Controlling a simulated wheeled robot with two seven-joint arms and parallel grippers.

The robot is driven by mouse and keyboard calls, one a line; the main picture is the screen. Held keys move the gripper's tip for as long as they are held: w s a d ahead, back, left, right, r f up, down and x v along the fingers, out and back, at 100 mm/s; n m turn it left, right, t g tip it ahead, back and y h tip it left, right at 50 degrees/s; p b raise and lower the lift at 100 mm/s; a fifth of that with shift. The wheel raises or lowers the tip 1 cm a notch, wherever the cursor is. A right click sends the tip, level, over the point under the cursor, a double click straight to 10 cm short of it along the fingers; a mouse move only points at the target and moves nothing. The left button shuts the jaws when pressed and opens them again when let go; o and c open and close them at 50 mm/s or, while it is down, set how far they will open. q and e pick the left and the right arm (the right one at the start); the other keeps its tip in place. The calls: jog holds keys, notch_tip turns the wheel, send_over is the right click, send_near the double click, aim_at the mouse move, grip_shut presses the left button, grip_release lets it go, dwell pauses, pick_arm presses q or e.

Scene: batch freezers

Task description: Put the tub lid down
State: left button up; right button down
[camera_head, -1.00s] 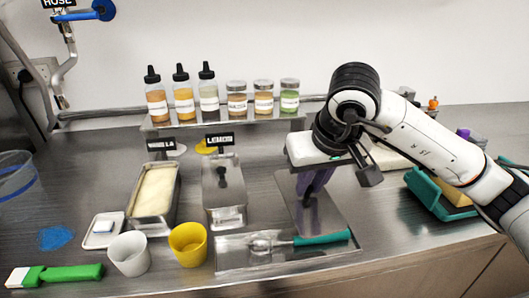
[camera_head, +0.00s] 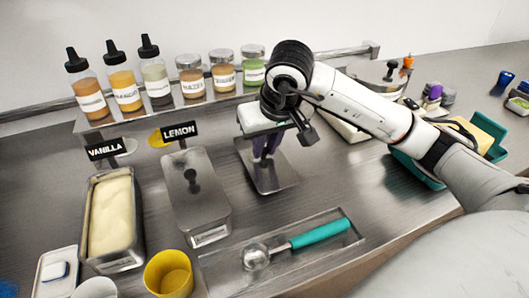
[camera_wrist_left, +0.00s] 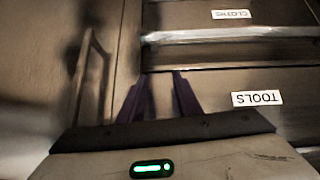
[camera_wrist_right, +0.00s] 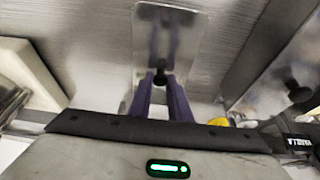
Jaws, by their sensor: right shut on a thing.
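The tub lid (camera_head: 272,177) is a flat metal plate with a black knob, to the right of the covered lemon tub. My right gripper (camera_head: 266,146) points down over it. In the right wrist view, its purple fingers (camera_wrist_right: 160,90) are shut on the knob, and the plate (camera_wrist_right: 150,45) extends beyond them. The lid looks level and close to the counter; I cannot tell whether it touches. The open vanilla tub (camera_head: 136,229) stands at the left, full of pale ice cream. My left gripper (camera_wrist_left: 160,85) shows only in its wrist view, fingers apart and empty, facing drawers.
The lemon tub (camera_head: 196,200) has its lid on. A tray (camera_head: 217,278) with a teal-handled scoop (camera_head: 318,233) lies in front. A yellow cup (camera_head: 168,275) stands front left. Bottles and jars line a shelf (camera_head: 142,117) behind.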

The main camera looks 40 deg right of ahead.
jog(key=shift+f, duration=1.1)
jog(key=shift+f, duration=0.15)
jog(key=c, duration=1.6)
grip_release()
jog(key=shift+w, duration=0.1)
jog(key=shift+c, duration=0.2)
jog(key=shift+r, duration=0.35)
jog(key=v, duration=1.1)
jog(key=shift+s+r, duration=0.25)
jog(key=shift+s, duration=0.05)
